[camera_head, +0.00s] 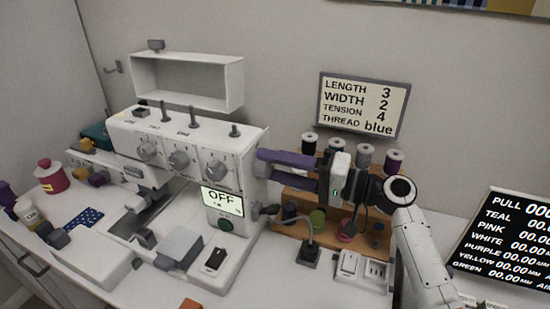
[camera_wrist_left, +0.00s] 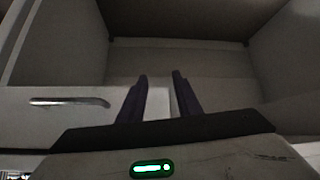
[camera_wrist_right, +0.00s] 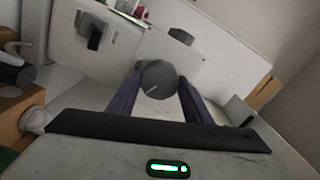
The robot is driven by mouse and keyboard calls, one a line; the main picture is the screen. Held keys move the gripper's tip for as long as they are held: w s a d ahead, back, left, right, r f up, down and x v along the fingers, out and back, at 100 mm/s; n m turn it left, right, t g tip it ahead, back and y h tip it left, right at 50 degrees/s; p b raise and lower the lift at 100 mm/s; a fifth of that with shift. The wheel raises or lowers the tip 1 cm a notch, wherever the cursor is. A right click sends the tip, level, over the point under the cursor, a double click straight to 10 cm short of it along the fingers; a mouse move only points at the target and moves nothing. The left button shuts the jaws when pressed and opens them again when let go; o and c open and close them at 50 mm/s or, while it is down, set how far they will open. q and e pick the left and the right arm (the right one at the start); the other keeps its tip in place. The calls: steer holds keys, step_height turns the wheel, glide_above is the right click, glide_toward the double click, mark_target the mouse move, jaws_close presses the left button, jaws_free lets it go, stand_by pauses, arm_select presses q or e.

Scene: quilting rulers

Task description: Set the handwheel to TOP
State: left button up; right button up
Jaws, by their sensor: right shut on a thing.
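The handwheel (camera_wrist_right: 158,78) is a dark grey round knob with a white line mark that points to the lower left in the right wrist view. My right gripper (camera_wrist_right: 160,88) has its two purple fingers shut on either side of it. In the head view, my right gripper (camera_head: 264,168) reaches in from the right to the end of the white sewing machine (camera_head: 235,150), and its fingers mostly hide the handwheel. The machine's screen (camera_head: 222,199) reads OFF. I cannot make out a TOP label. My left gripper (camera_wrist_left: 160,78) is open and empty in its wrist view.
A wooden thread rack (camera_head: 295,192) with several spools stands behind my right gripper. A settings sign (camera_head: 362,104) hangs on the wall, and an open white shelf (camera_head: 187,80) is above the machine. A black PULL board (camera_head: 505,240) is at the right.

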steer(key=m+p, duration=0.2)
steer(key=m, duration=0.1)
steer(key=shift+r+m, duration=0.1)
steer(key=shift+m, duration=0.3)
steer(key=m+p, duration=0.4)
steer(key=m, duration=0.1)
steer(key=shift+m+p, duration=0.5)
steer(key=shift+m, duration=0.7)
arm_select(q)
step_height(320, 180, up, 7)
steer(key=shift+s+a+f, duration=0.15)
steer(key=shift+s+a, duration=0.1)
steer(key=shift+a, duration=0.15)
arm_select(e)
steer(key=shift+m, duration=0.8)
steer(key=shift+f, duration=0.2)
steer(key=o, duration=1.1)
steer(key=shift+c, duration=0.2)
